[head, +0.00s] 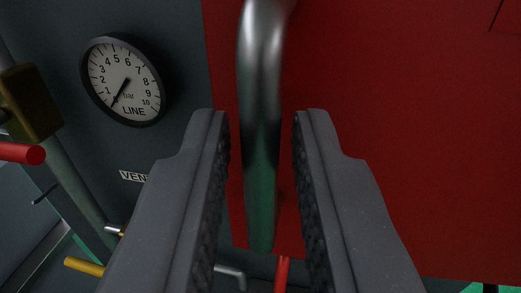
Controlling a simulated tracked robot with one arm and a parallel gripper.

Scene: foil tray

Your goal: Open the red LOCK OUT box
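The red box door (400,150) fills the right and middle of the head view. Its lettering does not show in this frame. A grey metal bar handle (262,110) runs down in front of the red face, bending at the top. My gripper (263,125) is open, with one dark finger on each side of the handle. A gap shows between the handle and each finger, so neither finger appears to touch it. The lower end of the handle ends between the fingers.
A round LINE gauge (123,82) is on the dark panel at left, above a partly hidden label (133,177) reading "VEN". A brass block (30,102), a red rod (20,153), a grey pipe (72,185) and a yellow rod (84,266) are at far left.

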